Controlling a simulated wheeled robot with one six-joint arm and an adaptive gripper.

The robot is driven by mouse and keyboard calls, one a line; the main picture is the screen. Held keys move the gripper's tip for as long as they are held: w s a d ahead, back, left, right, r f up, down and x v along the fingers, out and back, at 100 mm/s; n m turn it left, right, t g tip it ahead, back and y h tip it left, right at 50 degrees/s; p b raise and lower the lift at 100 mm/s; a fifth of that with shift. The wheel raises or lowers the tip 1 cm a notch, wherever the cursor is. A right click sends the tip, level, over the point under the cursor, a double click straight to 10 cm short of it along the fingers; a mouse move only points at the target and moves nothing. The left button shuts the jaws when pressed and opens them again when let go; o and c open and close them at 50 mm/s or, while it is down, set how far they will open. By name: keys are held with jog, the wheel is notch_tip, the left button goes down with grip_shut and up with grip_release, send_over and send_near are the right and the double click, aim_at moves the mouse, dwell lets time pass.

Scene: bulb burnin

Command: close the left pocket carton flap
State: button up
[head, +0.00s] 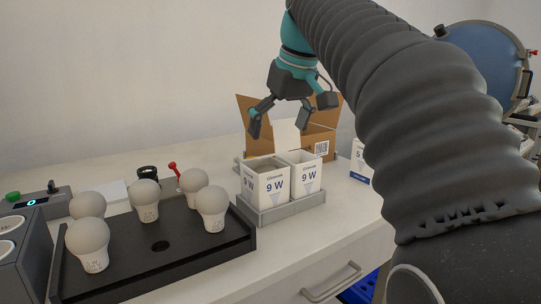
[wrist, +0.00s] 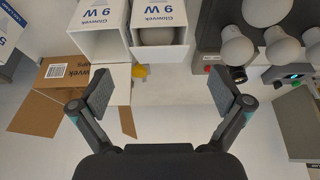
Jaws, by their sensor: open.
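Two white 9 W cartons stand side by side in a grey tray (head: 282,211). The left carton (head: 266,190) shows at the right in the wrist view (wrist: 160,12), with a bulb (wrist: 157,37) inside its open top. The right carton (head: 308,180) is open and looks empty in the wrist view (wrist: 100,14). A white flap (head: 287,136) stands up behind the cartons, apparently the right one's; it also shows in the wrist view (wrist: 122,78). My gripper (head: 281,118) is open and empty, above and behind the cartons; its fingers (wrist: 162,92) touch nothing visible.
An open brown box (head: 322,146) stands behind the cartons. A black tray (head: 185,262) with several bulbs (head: 87,245) lies to the left, near a red-tipped lever (head: 173,166). Another white carton (head: 359,172) stands at the right, partly behind my arm.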

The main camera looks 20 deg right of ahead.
jog(key=b+x, duration=0.1)
jog(key=x, duration=0.4)
jog(key=shift+w+f, duration=0.1)
jog(key=shift+f, duration=0.25)
jog(key=c, duration=1.6)
jog(key=f+t+b, duration=0.1)
jog(key=b, duration=0.2)
jog(key=shift+f, duration=0.1)
jog(key=shift+t, duration=0.3)
jog(key=o, duration=1.6)
